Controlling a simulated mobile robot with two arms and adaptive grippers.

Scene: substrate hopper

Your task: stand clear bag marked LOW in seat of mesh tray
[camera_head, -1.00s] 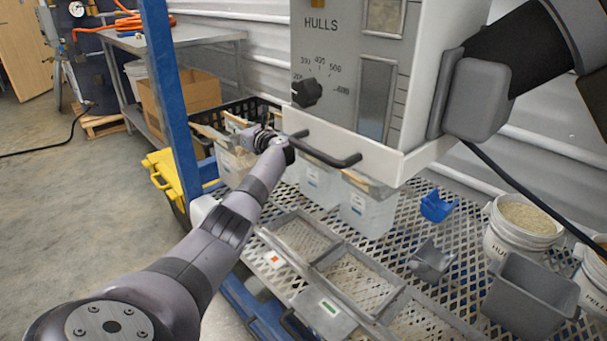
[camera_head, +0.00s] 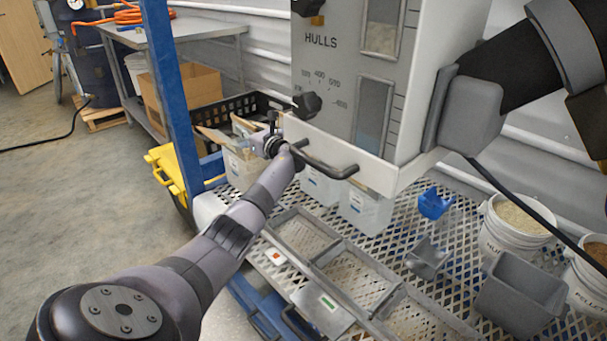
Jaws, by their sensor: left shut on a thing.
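My left gripper (camera_head: 262,143) reaches in beside the dark handle under the hopper. It is shut on the top of a clear bag (camera_head: 240,170) with a tan top edge, at the left end of the bench. The fingertips are small and partly hidden by my wrist. Two more clear bags (camera_head: 318,188) (camera_head: 366,209) stand below the hopper. Their small labels are too small to read, so I cannot tell which is marked LOW. The grey mesh tray (camera_head: 322,256) lies in front, its open seats showing bare mesh. My right gripper is not in view.
The hopper (camera_head: 332,75) marked HULLS overhangs the bench, its handle (camera_head: 330,170) close to my wrist. A blue post (camera_head: 175,100) stands left. A grey scoop (camera_head: 428,260), blue scoop (camera_head: 435,204), grey bin (camera_head: 520,295) and white buckets (camera_head: 505,240) occupy the right.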

